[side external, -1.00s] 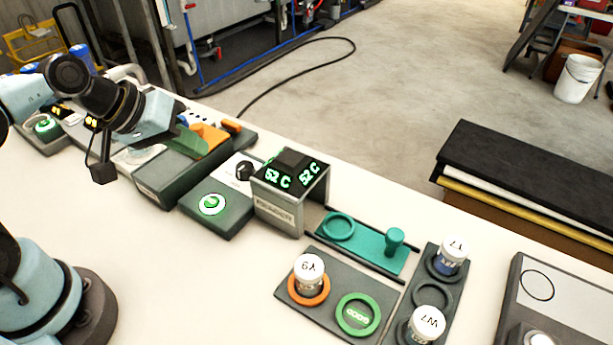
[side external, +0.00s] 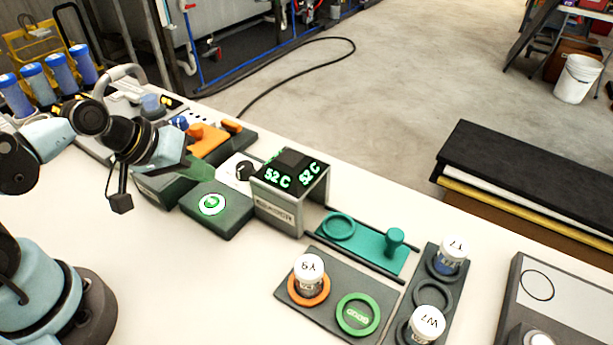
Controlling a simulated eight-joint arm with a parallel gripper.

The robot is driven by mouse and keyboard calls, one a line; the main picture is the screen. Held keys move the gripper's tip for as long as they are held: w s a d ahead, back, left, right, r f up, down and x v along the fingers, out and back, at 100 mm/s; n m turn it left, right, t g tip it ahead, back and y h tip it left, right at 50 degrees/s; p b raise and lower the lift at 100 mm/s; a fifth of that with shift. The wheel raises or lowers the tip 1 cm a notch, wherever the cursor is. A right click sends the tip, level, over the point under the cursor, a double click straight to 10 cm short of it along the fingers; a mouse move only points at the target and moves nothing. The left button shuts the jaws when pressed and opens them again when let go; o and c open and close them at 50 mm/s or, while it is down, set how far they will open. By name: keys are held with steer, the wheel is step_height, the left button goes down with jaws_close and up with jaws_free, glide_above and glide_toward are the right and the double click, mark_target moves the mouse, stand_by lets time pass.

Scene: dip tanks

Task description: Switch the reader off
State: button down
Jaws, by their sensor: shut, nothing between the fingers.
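The reader (side external: 277,212) is a grey arch-shaped housing labelled READER, with a black top whose green displays show "52 C". Left of it stands a dark box with a lit green-and-white round button (side external: 212,204). A black knob (side external: 244,170) sits on a white plate behind that box. I cannot tell which of these controls belongs to the reader.
A teal slide (side external: 370,249) with a ring and a peg lies right of the reader. Jar Y9 (side external: 309,272) stands on an orange ring beside a green ring (side external: 358,314). Jars Y7 (side external: 449,255) and W7 (side external: 426,323) stand in a dark rack. The table front is clear.

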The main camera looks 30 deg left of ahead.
mark_target(209, 202)
steer(key=shift+f, duration=1.6)
steer(key=shift+f, duration=0.15)
stand_by(1.0)
steer(key=shift+f, duration=0.3)
steer(key=shift+f, duration=0.4)
stand_by(0.6)
steer(key=shift+r, duration=0.85)
steer(key=shift+r, duration=0.15)
steer(key=shift+r, duration=2.35)
